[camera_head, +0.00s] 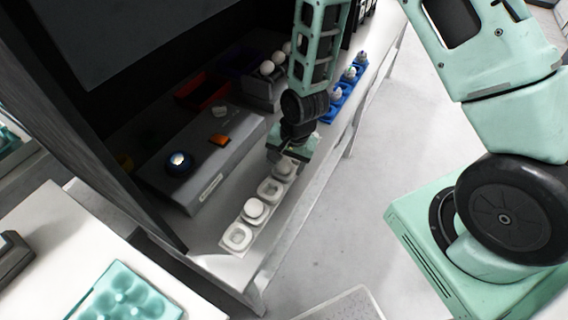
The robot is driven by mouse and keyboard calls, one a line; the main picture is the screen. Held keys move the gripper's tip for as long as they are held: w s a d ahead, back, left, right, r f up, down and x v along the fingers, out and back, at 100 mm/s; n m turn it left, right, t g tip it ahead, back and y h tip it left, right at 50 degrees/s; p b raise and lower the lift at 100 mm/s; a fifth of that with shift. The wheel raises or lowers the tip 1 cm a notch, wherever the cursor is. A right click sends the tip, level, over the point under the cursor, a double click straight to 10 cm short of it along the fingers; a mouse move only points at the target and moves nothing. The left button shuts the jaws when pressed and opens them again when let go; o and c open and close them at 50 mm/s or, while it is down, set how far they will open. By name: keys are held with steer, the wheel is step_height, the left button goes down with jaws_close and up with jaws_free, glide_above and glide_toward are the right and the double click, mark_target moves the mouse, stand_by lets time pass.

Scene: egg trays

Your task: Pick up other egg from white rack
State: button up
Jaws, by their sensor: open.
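A white rack (243,222) lies lengthwise along the front edge of the shelf, with its slots in a row. One white egg (254,208) sits in the slot second from the near end. Another pale egg (284,167) shows at the far end, just below my gripper. The near-end slot and the slot between the two eggs look empty. My gripper (286,158) is open and points down over the far end of the rack. Its fingers partly cover that end, and I cannot tell whether they touch the egg.
A blue rack (335,103) holding pale items lies beyond my gripper. A teal egg tray (125,295) is on the near table.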

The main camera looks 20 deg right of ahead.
steer(key=shift+c, duration=0.4)
steer(key=c, duration=0.7)
steer(key=shift+o, duration=0.2)
steer(key=shift+r, duration=0.15)
